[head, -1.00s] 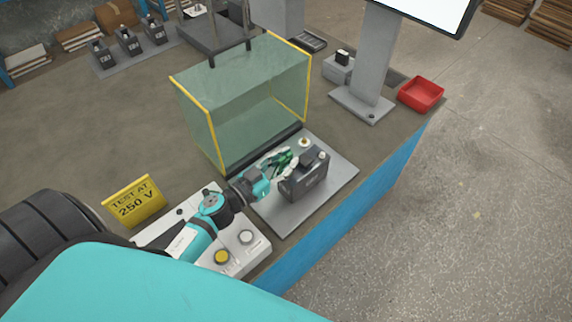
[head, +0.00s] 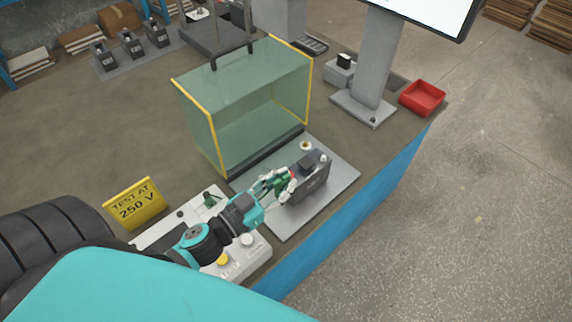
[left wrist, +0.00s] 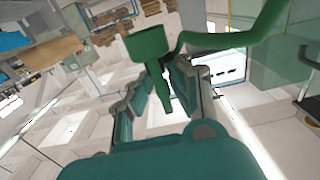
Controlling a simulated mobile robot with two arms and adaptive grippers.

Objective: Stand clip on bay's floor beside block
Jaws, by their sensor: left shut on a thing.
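The clip (head: 280,183) is green and is held in my left gripper (head: 284,186). The left wrist view shows a green part (left wrist: 150,50) with a curved green arm between the fingers. The dark grey block (head: 310,185) stands upright on the grey plate that forms the bay's floor (head: 335,180). My left gripper is at the block's left side, with the clip close to it; I cannot tell whether they touch. The clip's lower end is partly hidden by the fingers. My right gripper is not in view.
A clear guard box (head: 245,105) with yellow edges stands just behind the plate. A small round brass-coloured piece (head: 305,146) sits at the plate's back. A control panel (head: 250,255) with knobs and a yellow "TEST AT 250 V" sign (head: 136,203) are at left. A red tray (head: 422,98) is at right.

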